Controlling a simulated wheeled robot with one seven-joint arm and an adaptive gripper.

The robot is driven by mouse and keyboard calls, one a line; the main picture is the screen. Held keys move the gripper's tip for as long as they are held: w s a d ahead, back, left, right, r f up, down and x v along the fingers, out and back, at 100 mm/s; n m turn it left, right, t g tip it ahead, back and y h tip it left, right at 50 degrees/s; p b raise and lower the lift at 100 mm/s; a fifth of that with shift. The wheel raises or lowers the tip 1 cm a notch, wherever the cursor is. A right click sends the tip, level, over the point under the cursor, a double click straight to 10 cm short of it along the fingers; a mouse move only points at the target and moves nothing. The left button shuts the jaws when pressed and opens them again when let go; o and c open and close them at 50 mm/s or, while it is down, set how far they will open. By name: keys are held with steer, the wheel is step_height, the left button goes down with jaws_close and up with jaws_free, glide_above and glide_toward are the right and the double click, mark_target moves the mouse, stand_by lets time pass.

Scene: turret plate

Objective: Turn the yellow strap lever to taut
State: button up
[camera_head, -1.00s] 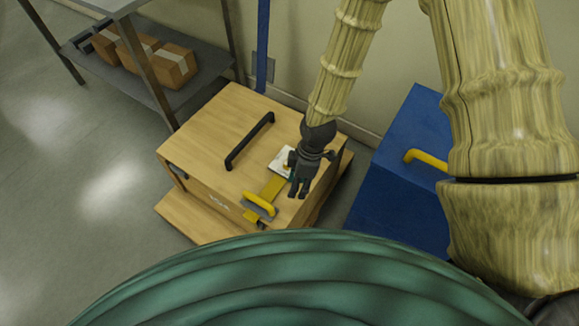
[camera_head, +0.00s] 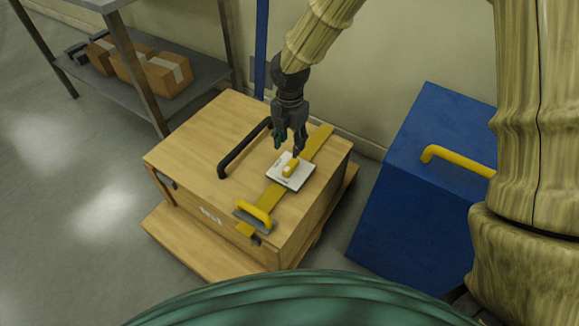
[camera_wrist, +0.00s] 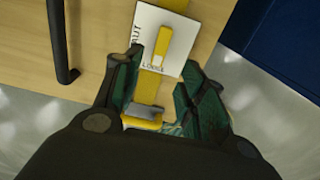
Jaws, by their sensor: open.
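The yellow strap lever (camera_head: 290,167) sits on a white plate (camera_head: 299,180) on top of a wooden crate (camera_head: 200,140). A yellow strap (camera_head: 321,141) runs across the crate top under the plate. In the wrist view the lever (camera_wrist: 160,47) lies along the strap, its lower end by the printed word that looks like "LOOSE"; "TAUT" is printed on the plate's left side. My gripper (camera_head: 289,146) is open and empty, above the plate just behind the lever in the head view. In the wrist view its fingers (camera_wrist: 162,75) spread on both sides below the lever, apart from it.
A black handle (camera_head: 243,150) stands on the crate top left of the plate. A yellow handle (camera_head: 254,212) is at the strap's front end. A blue box (camera_head: 400,215) with a yellow handle stands to the right. A shelf with cartons (camera_head: 168,75) is at the back left.

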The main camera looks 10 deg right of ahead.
mark_target(290, 165)
step_height(290, 165, down, 10)
steer(key=b, duration=0.3)
steer(key=shift+c, duration=0.2)
steer(key=shift+r, duration=0.1)
jaws_close()
